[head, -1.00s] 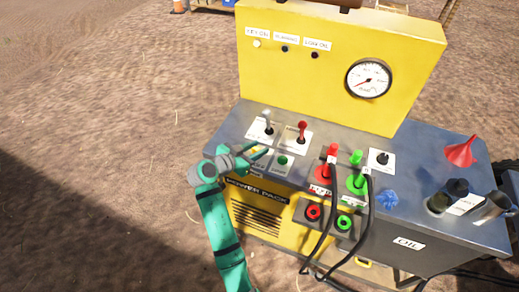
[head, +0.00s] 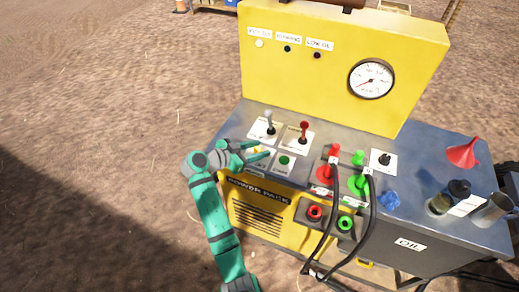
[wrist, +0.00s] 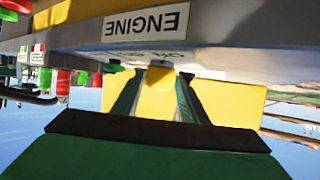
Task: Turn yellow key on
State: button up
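The yellow key (wrist: 158,80) shows in the wrist view between the two fingertips, below the "ENGINE" label. In the head view only a small yellow patch (head: 258,151) shows there, mostly hidden by my fingers. My gripper (head: 264,151) reaches from the left over the front edge of the grey control top. Its fingers (wrist: 160,80) are apart, one on each side of the key; I cannot tell whether they touch it. The "KEY ON" lamp (head: 259,43) on the yellow panel looks pale, while the "RUNNING" lamp (head: 287,49) and "LOW OIL" lamp (head: 317,55) are dark.
A green button (head: 284,160) sits just right of my fingers. A grey-tipped lever (head: 269,121) and a red lever (head: 304,132) stand behind. Red and green connectors (head: 336,165) with black hoses are to the right. Open dirt ground lies left.

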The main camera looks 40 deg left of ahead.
jog(key=shift+o, duration=0.5)
jog(key=shift+w, duration=0.1)
jog(key=shift+r, duration=0.1)
jog(key=v, duration=1)
jog(key=shift+s, duration=0.4)
jog(key=shift+w+a, duration=0.1)
